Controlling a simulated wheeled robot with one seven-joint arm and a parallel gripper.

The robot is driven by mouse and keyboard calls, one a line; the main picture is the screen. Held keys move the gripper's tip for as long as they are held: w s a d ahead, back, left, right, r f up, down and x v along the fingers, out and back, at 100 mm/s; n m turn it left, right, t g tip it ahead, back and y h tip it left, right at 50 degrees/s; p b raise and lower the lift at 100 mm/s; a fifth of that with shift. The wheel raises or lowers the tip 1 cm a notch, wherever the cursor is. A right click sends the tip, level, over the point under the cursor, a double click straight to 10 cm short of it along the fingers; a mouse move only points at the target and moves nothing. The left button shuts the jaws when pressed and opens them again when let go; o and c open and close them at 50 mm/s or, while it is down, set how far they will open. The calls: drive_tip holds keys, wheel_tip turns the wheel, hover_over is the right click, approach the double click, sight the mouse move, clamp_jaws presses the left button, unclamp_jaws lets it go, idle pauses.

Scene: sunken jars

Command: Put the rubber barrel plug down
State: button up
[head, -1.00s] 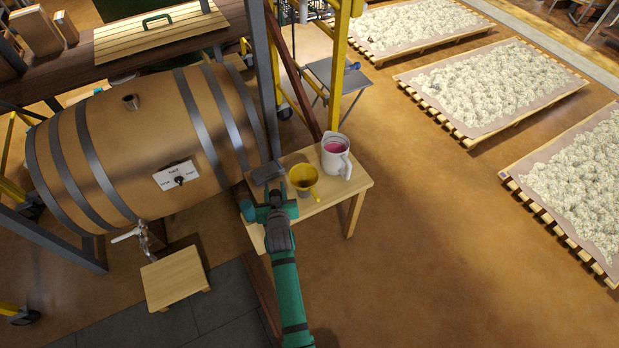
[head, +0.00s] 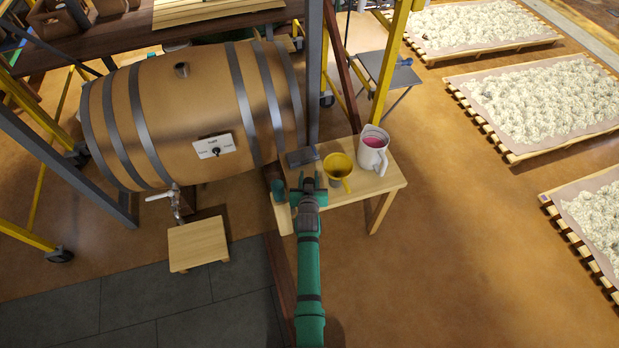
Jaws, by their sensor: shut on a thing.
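My gripper (head: 308,183) is over the left part of the small wooden table (head: 376,188), left of a yellow funnel (head: 338,168). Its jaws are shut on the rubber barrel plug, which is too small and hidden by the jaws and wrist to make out. I cannot tell whether the plug touches the tabletop. The wooden barrel (head: 190,110) lies on its side to the left, with a dark round bung opening (head: 182,70) on top.
A dark grey block (head: 302,157) lies just beyond my gripper. A white jug (head: 373,150) with pink liquid stands right of the funnel. A dark post (head: 314,70) and yellow frame (head: 390,70) rise behind the table. A low wooden stool (head: 198,243) stands below the barrel tap (head: 175,203).

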drive_tip(key=shift+f, duration=0.35)
drive_tip(key=o, duration=1)
drive_tip(key=shift+o, duration=0.2)
drive_tip(key=shift+r, duration=0.1)
